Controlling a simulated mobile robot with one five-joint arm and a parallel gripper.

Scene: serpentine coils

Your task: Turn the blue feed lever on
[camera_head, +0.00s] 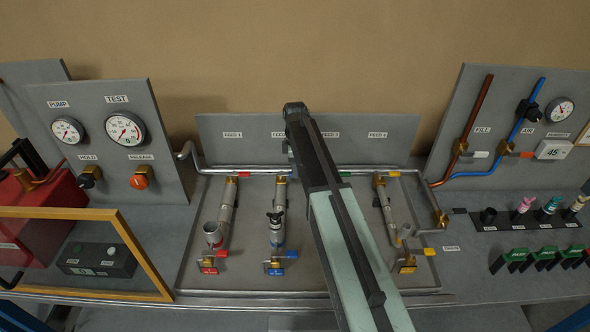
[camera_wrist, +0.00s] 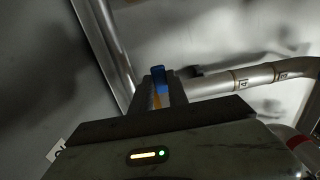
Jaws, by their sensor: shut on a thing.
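The blue feed lever (camera_wrist: 159,77) shows in the wrist view as a blue tip between the two fingers of my gripper (camera_wrist: 160,92). My gripper is shut on it. A strip of brass colour shows just below the blue tip. In the head view my arm comes from the lower right and ends at the FEED 2 and FEED 3 labels, over the upper pipe. It hides most of the blue lever there, so its angle to the pipe is hard to tell.
Close by on the same pipe are a red lever (camera_head: 245,174), a green lever (camera_head: 345,174) and a yellow lever (camera_head: 393,173). A lower blue handle (camera_head: 290,254) sits at the foot of the second coil. The grey backboard (camera_head: 225,122) stands close behind.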

